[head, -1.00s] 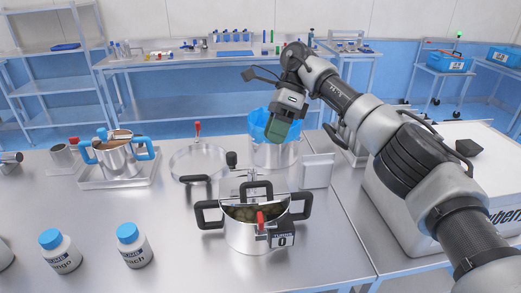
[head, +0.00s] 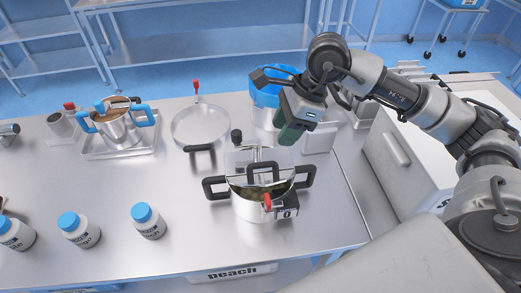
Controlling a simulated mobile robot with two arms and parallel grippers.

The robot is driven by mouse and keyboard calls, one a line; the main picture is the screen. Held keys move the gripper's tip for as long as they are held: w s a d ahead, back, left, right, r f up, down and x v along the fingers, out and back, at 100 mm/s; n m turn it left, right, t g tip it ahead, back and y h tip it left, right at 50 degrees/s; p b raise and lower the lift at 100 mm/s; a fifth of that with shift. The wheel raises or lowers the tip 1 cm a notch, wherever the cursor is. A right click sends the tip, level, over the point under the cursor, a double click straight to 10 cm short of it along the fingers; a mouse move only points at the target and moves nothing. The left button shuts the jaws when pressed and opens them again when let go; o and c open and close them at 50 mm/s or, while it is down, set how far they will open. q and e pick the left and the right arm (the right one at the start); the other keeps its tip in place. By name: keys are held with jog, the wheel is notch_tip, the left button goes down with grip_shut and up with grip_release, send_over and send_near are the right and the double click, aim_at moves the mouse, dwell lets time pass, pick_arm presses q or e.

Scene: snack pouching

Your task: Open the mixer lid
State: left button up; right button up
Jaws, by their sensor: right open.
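The mixer is a steel pot (head: 250,209) with black side handles, a red lever (head: 267,201) and a small black display reading 0 at its front. Its clear lid (head: 247,158) shows at the back of the rim with a black handle in front of it. Brownish contents show through the top. How far the lid stands open is hard to tell. My right gripper (head: 289,134) is open and empty, pointing down, above and behind the mixer's right side, apart from it. My left gripper is out of view.
A blue-lined bucket (head: 267,96) stands behind my right gripper. A round clear-topped pan (head: 200,126) and a blue-handled pot (head: 115,127) on a tray are at back left. White bottles with blue caps (head: 149,222) stand at front left. The table between is clear.

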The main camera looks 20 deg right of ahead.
aim_at(267, 162)
jog(key=p+x, duration=0.2)
jog(key=x, duration=0.6)
jog(key=shift+a+f+p, duration=0.15)
jog(key=shift+f+p, duration=0.1)
jog(key=shift+p, duration=0.1)
jog(key=shift+a+f, duration=0.15)
jog(key=shift+f, duration=0.35)
grip_shut()
